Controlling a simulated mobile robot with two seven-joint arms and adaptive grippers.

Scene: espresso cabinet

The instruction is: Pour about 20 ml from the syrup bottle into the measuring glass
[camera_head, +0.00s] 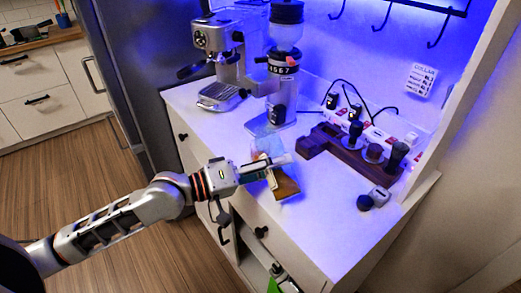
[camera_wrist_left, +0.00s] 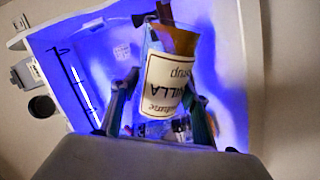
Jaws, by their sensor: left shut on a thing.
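The syrup bottle (camera_wrist_left: 165,88) is clear, with amber syrup and a white label that reads upside down in the left wrist view. My left gripper (camera_wrist_left: 161,110) is shut on it, one finger on each side of the label. In the head view the left gripper (camera_head: 268,167) is over the counter, and the amber part of the bottle (camera_head: 286,187) shows just beyond its fingers. The bottle looks tilted, and the gripper hides part of it. I cannot make out the measuring glass for certain. My right gripper is out of view.
The white counter (camera_head: 335,230) is clear toward the front right. A coffee grinder (camera_head: 283,75) and an espresso machine (camera_head: 218,50) stand at the back. A dark wooden stand (camera_head: 350,152) with tools is to the right, and a small dark-and-silver item (camera_head: 373,198) lies near the right edge.

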